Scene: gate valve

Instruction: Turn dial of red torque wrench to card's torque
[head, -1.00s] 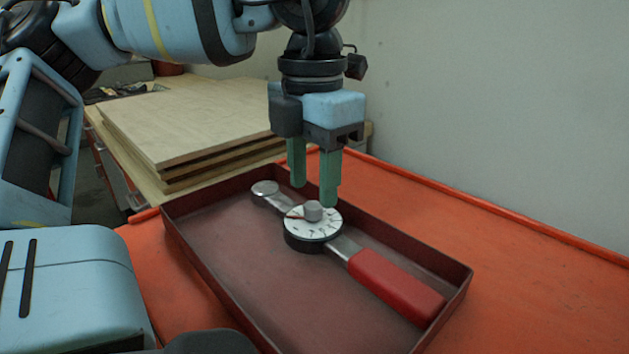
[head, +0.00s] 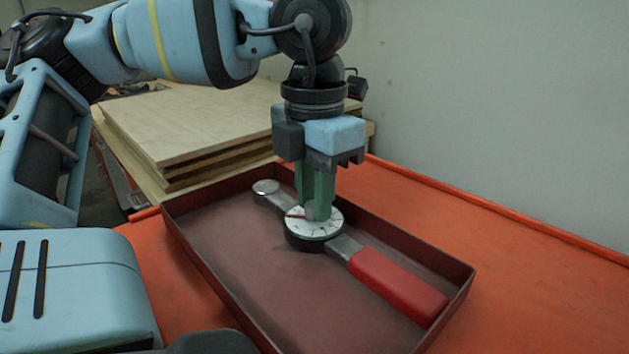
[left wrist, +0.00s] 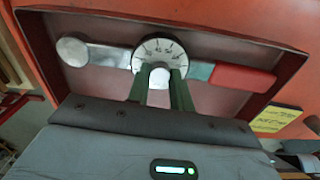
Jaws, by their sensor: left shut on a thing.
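The torque wrench (head: 396,284) with a red handle lies in a shallow dark red tray (head: 226,285). Its round white dial (head: 328,228) has black marks and a grey knob in the middle. My left gripper (head: 315,212) points straight down over the dial, its green fingers shut on the knob (left wrist: 159,80). In the left wrist view the dial (left wrist: 157,47) shows numbers, too small to read surely. A yellow card (left wrist: 275,119) with writing lies outside the tray in that view; its text is not legible. My right gripper is not in view.
The tray's raised walls surround the wrench. The orange bench top (head: 520,245) is clear at the right. Stacked wooden boards (head: 190,125) stand behind the tray at the left, and a grey wall (head: 500,90) is at the back.

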